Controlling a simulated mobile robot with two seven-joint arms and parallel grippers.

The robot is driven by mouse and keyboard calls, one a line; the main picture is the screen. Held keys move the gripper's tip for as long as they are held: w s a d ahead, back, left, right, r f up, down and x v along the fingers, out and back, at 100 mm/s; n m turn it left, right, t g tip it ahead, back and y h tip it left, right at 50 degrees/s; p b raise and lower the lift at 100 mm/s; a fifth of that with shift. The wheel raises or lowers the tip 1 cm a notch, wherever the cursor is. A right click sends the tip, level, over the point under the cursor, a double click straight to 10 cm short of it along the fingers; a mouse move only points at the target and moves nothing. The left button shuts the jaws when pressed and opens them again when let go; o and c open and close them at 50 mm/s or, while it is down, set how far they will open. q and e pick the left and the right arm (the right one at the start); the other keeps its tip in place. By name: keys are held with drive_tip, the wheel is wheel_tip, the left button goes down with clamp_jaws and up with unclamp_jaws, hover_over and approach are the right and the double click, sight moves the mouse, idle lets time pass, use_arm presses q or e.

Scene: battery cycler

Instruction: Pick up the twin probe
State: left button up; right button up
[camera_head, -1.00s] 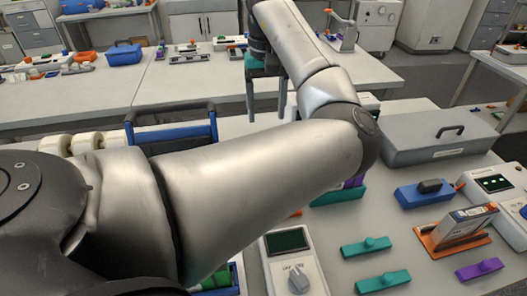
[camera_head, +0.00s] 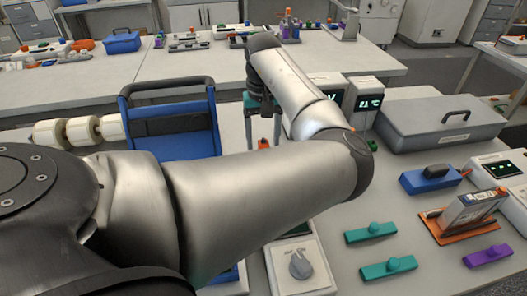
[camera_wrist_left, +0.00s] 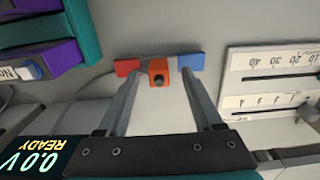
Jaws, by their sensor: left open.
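My right gripper is not in view.
A blue carrier (camera_head: 185,146) stands left of the gripper. Meters with displays (camera_head: 369,103) and a grey lidded case (camera_head: 440,125) stand right. Teal blocks (camera_head: 371,233) lie in front. The left wrist view shows a white scale panel (camera_wrist_left: 270,75) and teal and purple holders (camera_wrist_left: 85,28).

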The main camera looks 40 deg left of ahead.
use_arm(q)
drive_tip(key=shift+f, duration=0.9)
clamp_jaws()
